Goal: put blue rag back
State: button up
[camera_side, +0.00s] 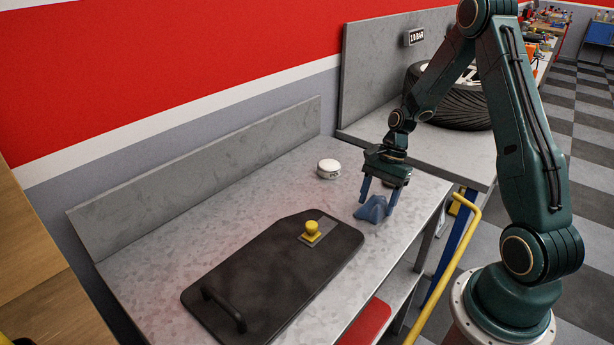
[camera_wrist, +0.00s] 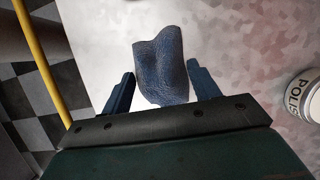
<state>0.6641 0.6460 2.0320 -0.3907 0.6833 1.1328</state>
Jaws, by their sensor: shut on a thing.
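The blue rag (camera_side: 372,211) is a small crumpled cloth near the right front edge of the grey metal bench (camera_side: 262,206). My gripper (camera_side: 377,203) points down over it, with a finger on each side, shut on the rag. In the wrist view the rag (camera_wrist: 162,68) stands up between and beyond the two fingers (camera_wrist: 161,88). The rag is at or just above the bench top; I cannot tell whether it touches.
A round white polish tin (camera_side: 328,168) stands behind and left of my gripper. A black board (camera_side: 262,268) with a handle and a yellow-knobbed tool (camera_side: 312,230) lies in front. A yellow rail (camera_side: 447,270) runs along the right side.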

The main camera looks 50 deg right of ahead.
jog(key=shift+f, duration=0.1)
jog(key=o, duration=1)
jog(key=shift+c, duration=0.2)
jog(key=v, duration=1.2)
